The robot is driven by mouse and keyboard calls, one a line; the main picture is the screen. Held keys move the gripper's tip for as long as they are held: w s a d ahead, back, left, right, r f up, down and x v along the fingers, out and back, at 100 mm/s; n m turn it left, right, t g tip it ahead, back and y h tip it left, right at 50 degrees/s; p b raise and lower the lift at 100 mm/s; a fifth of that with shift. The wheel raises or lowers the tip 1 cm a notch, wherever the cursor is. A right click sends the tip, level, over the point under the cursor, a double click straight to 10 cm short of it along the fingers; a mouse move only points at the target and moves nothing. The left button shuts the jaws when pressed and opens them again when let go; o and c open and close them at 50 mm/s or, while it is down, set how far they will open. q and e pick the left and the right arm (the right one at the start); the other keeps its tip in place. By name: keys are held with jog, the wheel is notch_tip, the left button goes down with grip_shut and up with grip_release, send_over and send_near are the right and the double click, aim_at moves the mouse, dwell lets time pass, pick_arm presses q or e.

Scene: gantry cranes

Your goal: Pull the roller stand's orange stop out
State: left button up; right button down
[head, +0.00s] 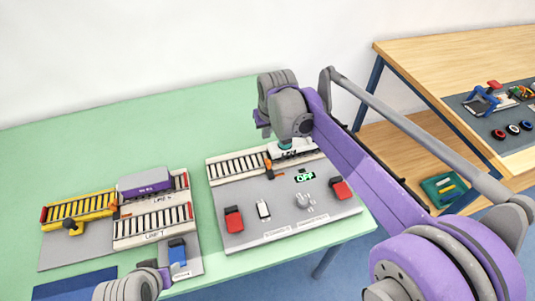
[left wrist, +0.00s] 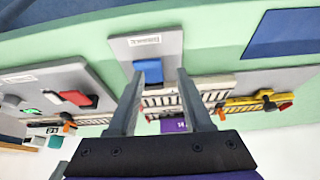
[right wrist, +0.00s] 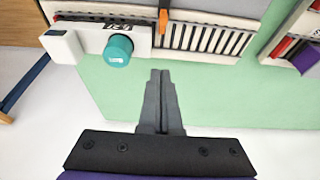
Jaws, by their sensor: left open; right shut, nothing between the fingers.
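An orange stop (head: 268,165) sits across the roller track (head: 235,168) on the right-hand grey board. It also shows upright at the track's near end in the right wrist view (right wrist: 163,20). A teal knob (right wrist: 117,50) on a white block is left of it there. My right gripper (right wrist: 162,73) is shut and empty, apart from the stop; its fingers are not clear in the head view. My left gripper (left wrist: 160,75) is open and empty near the blue block (left wrist: 148,70) of the left-hand set. Orange parts (left wrist: 220,110) also show on that set.
The right-hand board holds red blocks (head: 234,218) and an OFF display (head: 305,177). The left-hand set has a yellow conveyor (head: 79,207) and a purple box (head: 145,182). Green table (head: 130,130) is bare behind the boards. A wooden table (head: 450,60) stands right.

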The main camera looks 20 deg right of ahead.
aim_at(270, 167)
pick_arm(q)
jog(key=shift+f+b, duration=0.35)
pick_arm(e)
jog(key=x, duration=0.9)
jog(key=shift+w+f, duration=0.15)
jog(key=shift+f, duration=0.1)
pick_arm(q)
jog(key=shift+r, duration=0.1)
pick_arm(e)
jog(key=s, duration=0.2)
jog(key=shift+s+d+f, duration=0.1)
jog(key=shift+s+f, duration=0.1)
jog(key=shift+s, duration=0.75)
jog(key=shift+s+d, duration=0.1)
jog(key=shift+s, duration=1.65)
jog(key=shift+w, duration=0.1)
